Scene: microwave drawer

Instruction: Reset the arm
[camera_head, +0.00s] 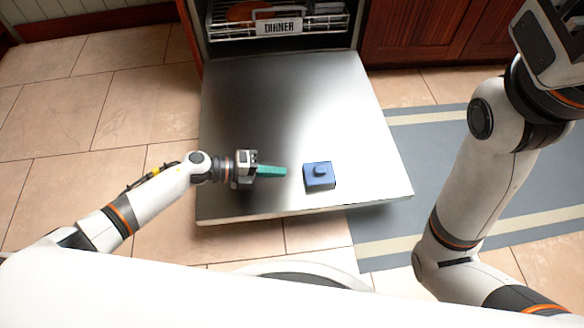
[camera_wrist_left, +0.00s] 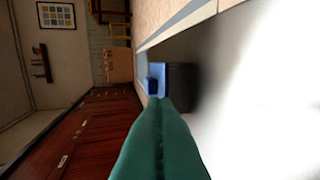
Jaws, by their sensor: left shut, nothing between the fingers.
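My left gripper (camera_head: 271,171) reaches in from the left over the opened steel door (camera_head: 290,100). Its green fingers are shut with nothing between them. They fill the lower middle of the left wrist view (camera_wrist_left: 160,140) and lie side by side. The fingertips point right at a small blue block with a raised knob (camera_head: 319,177) on the door. A gap shows between the fingertips and the block in the head view. The block also shows beyond the fingertips in the left wrist view (camera_wrist_left: 158,70). My right arm rises at the right; its fingers are not visible.
A rack with a "DINNER" sign (camera_head: 279,27) sits inside the appliance behind the door. Red-brown cabinets (camera_head: 420,35) stand at the back right. A blue-grey mat (camera_head: 430,150) lies right of the door. Tiled floor (camera_head: 90,110) is clear at the left.

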